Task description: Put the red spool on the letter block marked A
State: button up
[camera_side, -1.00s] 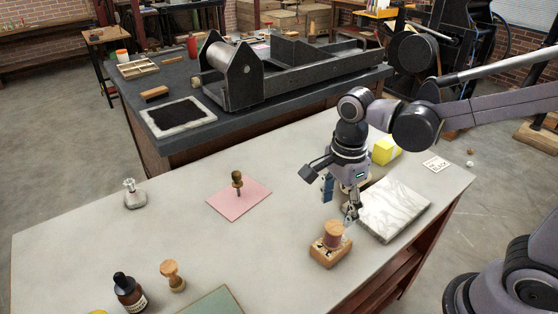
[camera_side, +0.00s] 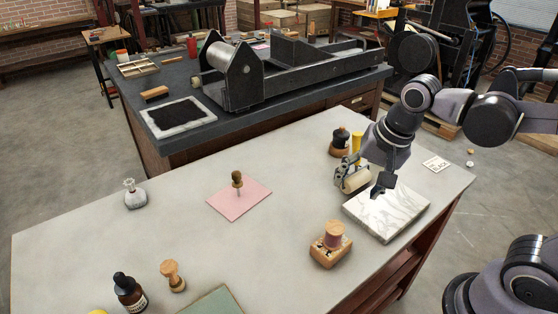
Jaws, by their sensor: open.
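The red spool (camera_side: 334,232) stands upright on top of a wooden block (camera_side: 328,254) near the front right of the table. Dark marks show on the block, but they are too small to read.
A marble slab (camera_side: 385,212) lies right of the block. A pink sheet (camera_side: 238,200) with a small stamp lies to the left. The table between sheet and block is clear.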

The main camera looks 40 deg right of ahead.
jog(key=d+n+t, duration=0.1)
jog(key=n, duration=0.2)
jog(key=d+n+t, duration=0.1)
jog(key=n, duration=0.3)
jog(key=s+d+n+t, duration=0.1)
jog(key=d+n, duration=0.1)
jog(key=n, duration=0.1)
jog(key=shift+s+f+t, duration=0.1)
jog(key=shift+f+t, duration=0.15)
jog(key=shift+t, duration=0.15)
